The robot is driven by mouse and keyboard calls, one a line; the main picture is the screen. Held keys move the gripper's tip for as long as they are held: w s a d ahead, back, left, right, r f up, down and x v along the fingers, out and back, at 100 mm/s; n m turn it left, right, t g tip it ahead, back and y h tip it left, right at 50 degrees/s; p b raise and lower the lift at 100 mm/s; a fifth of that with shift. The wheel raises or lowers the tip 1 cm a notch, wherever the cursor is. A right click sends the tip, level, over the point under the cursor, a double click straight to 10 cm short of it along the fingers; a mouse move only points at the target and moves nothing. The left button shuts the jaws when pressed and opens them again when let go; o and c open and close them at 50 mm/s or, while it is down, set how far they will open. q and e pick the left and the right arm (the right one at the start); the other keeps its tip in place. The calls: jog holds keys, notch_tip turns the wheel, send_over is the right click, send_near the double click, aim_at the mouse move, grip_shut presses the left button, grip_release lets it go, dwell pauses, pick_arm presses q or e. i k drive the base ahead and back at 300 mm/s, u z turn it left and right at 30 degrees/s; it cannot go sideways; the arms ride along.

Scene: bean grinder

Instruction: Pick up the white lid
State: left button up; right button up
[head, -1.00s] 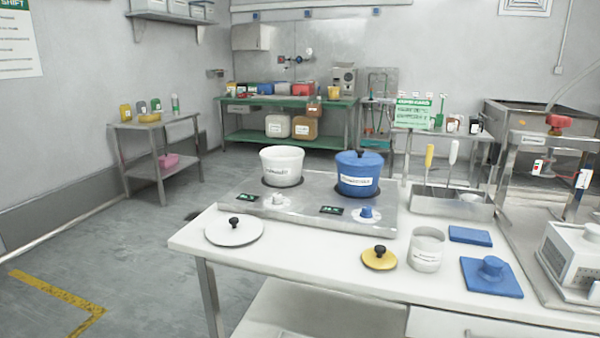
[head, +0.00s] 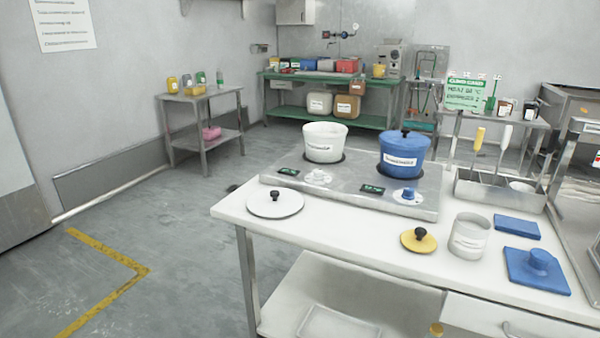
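The white lid (head: 275,204) is a flat round disc with a black knob. It lies on the white table (head: 340,239) near its left corner. The white pot (head: 325,142) stands open on the left burner of the metal cooktop (head: 297,174). The blue pot (head: 404,154) on the right burner has its blue lid on. Neither of my grippers shows in the head view.
A yellow lid (head: 418,240), a white canister (head: 469,236), a blue pad (head: 516,227) and a blue square lid (head: 537,269) are farther right on the table. A metal utensil holder (head: 500,190) stands behind them. The floor (head: 170,260) left of the table is clear.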

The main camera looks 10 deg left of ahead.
aim_at(276, 201)
jog(key=u, duration=1.65)
jog(key=i, duration=1.95)
jog(key=z, duration=1.6)
